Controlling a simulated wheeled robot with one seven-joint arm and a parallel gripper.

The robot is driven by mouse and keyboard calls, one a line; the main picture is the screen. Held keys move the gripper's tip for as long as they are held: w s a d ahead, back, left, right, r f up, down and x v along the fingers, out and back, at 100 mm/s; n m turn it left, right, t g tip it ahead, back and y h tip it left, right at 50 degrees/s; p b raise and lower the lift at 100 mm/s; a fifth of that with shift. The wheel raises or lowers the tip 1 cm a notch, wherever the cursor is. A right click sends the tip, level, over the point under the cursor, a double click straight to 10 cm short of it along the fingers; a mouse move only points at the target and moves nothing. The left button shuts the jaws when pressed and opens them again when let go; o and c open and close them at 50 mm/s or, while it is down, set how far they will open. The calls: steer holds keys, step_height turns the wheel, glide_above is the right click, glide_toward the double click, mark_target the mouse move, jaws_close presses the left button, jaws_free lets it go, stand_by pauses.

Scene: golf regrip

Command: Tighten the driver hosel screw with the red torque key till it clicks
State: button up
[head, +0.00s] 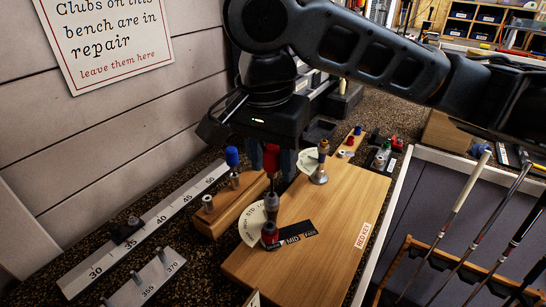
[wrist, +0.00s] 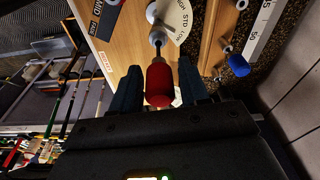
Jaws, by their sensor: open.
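The red torque key (head: 271,158) stands upright between my gripper's fingers, its shaft running down to a grey hosel-like post (head: 272,207) on the wooden board. It also shows in the wrist view as a red handle (wrist: 158,85) with a thin dark shaft meeting a pale round top (wrist: 157,38). My gripper (head: 271,160) is open, with one finger on each side of the red handle and a visible gap in the wrist view. Whether the key tip is seated in the screw cannot be told. A pale dial (wrist: 170,18) marked HIGH, STD, LOW lies beside the post.
A blue-handled key (head: 232,157) stands in a wooden block (head: 225,210) to the left. A second post (head: 321,168) stands at the board's far edge. A metal ruler (head: 150,232) lies left; clubs (head: 465,190) lean at right.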

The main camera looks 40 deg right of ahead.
steer(key=n, duration=0.6)
steer(key=shift+a+t+y, duration=0.1)
steer(key=shift+t+y, duration=0.2)
steer(key=n, duration=0.6)
steer(key=shift+w+n+y, duration=0.1)
steer(key=shift+n+y, duration=0.3)
jaws_close()
